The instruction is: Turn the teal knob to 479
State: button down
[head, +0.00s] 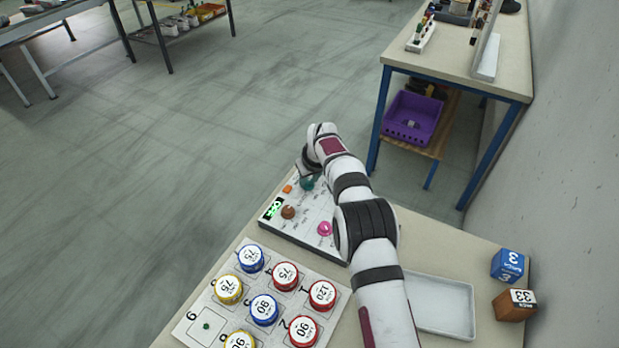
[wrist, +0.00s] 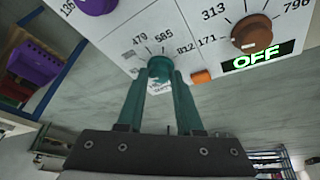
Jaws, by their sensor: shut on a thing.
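The teal knob (wrist: 160,68) sits on the white panel in the wrist view, with the printed numbers 585, 812 and one ending in 79 around it. My gripper (wrist: 160,82) has its two teal fingers shut on the knob, one on each side. Where the knob points is hard to tell, as the fingers cover part of it. In the head view the teal knob (head: 307,184) is at the far end of the panel (head: 312,207), below my wrist; the fingers are mostly hidden there.
A brown knob (wrist: 252,33), an orange button (wrist: 201,77) and a green display reading OFF (wrist: 258,57) are beside the teal knob. A pink knob (head: 325,228) is nearer my arm. Several round-topped pieces, a white tray (head: 440,305) and two blocks stand on the table.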

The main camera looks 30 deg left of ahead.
jog(key=m, duration=0.2)
jog(key=m+h, duration=0.1)
jog(key=shift+s+a+m+t, duration=0.15)
jog(key=shift+a+m+t, duration=0.05)
jog(key=shift+m+t, duration=0.2)
jog(key=shift+a+m+t+h, duration=0.15)
jog(key=shift+m+h, duration=0.3)
jog(key=shift+m, duration=0.5)
jog(key=shift+m+t+h, duration=0.15)
jog(key=shift+m+h, duration=0.3)
jog(key=shift+m, duration=0.5)
jog(key=c, duration=0.6)
grip_release()
jog(key=shift+o, duration=0.2)
jog(key=v, duration=1.5)
jog(key=shift+r, duration=0.4)
